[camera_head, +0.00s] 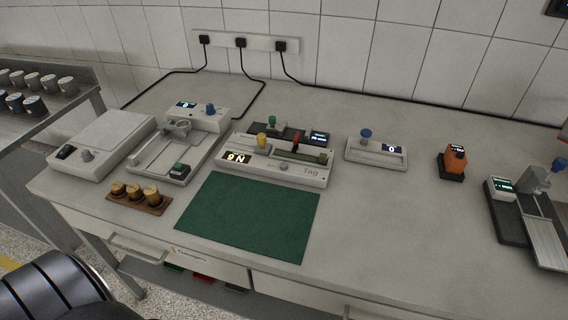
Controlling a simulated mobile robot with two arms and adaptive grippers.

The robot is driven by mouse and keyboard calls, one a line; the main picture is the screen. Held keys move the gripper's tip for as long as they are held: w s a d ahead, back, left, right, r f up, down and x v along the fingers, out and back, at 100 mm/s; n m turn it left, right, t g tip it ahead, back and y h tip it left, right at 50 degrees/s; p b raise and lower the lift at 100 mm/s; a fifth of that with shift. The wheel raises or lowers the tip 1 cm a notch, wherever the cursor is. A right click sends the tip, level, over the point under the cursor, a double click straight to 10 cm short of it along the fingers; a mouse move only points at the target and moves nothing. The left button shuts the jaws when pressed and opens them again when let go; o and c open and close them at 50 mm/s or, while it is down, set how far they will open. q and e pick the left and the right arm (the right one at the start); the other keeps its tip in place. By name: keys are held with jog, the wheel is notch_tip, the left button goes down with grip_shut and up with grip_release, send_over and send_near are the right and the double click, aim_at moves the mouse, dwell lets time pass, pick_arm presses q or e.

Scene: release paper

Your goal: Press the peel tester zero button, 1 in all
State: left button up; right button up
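No device is readably labelled as the peel tester, so I cannot tell for sure which one it is. On the left, a white-grey tester (150,158) has a flat bed, a display reading 0, a blue knob (211,108) and a green button (179,168). At far right stands a dark device (510,214) with a blue knob (558,165). Neither gripper is visible.
A green mat (250,215) lies bare at the front of the bench. A wooden block with brass weights (136,208) sits left of it. A flat plate device (106,138) and an orange unit (453,161) also stand here. Cables run along the wall. The bench's front right is clear.

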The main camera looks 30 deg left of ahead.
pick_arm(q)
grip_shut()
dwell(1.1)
